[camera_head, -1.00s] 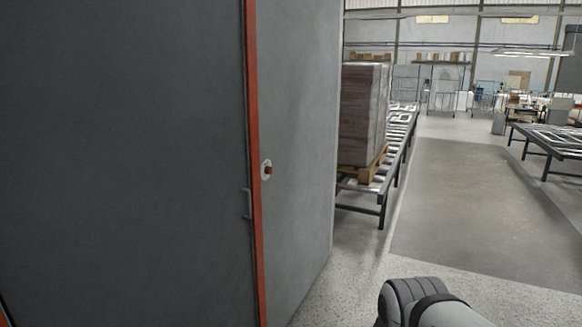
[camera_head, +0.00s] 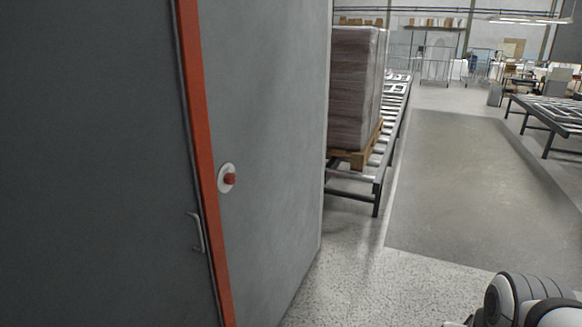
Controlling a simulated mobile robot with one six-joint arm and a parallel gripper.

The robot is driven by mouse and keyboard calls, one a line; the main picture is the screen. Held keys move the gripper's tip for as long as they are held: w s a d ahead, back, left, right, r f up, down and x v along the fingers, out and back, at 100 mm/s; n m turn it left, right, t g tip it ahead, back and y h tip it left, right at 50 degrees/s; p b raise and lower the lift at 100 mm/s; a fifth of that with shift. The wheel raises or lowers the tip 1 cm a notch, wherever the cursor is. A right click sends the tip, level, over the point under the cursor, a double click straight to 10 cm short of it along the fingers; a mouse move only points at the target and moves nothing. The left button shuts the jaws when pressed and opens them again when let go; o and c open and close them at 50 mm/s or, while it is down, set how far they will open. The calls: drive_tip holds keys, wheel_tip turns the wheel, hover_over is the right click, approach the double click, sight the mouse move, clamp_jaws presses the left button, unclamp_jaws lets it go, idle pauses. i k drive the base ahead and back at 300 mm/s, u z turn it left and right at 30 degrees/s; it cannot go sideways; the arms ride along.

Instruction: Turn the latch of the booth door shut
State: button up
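The booth door (camera_head: 95,170) is the dark grey panel on the left, and it looks closed against an orange-red frame strip (camera_head: 203,150). A grey bar handle (camera_head: 197,232) sits near the door's right edge. A small red knob (camera_head: 230,179) on a round white plate is on the lighter grey wall (camera_head: 275,130), just right of the strip; it may be the latch, and its turn position cannot be read. My gripper is not in view; only a grey and white part of my arm shows at the bottom right, well away from the knob.
A wrapped pallet load (camera_head: 355,88) stands on a roller conveyor (camera_head: 376,180) behind the wall. Another conveyor table (camera_head: 550,112) is at the far right. The floor (camera_head: 470,180) between them is clear.

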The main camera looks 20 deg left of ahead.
sight(229, 179)
drive_tip(key=u, duration=0.35)
drive_tip(key=i, duration=0.85)
drive_tip(key=u, duration=0.6)
drive_tip(key=k, duration=0.85)
drive_tip(key=u, duration=0.2)
drive_tip(key=i, duration=0.85)
drive_tip(key=z, duration=0.1)
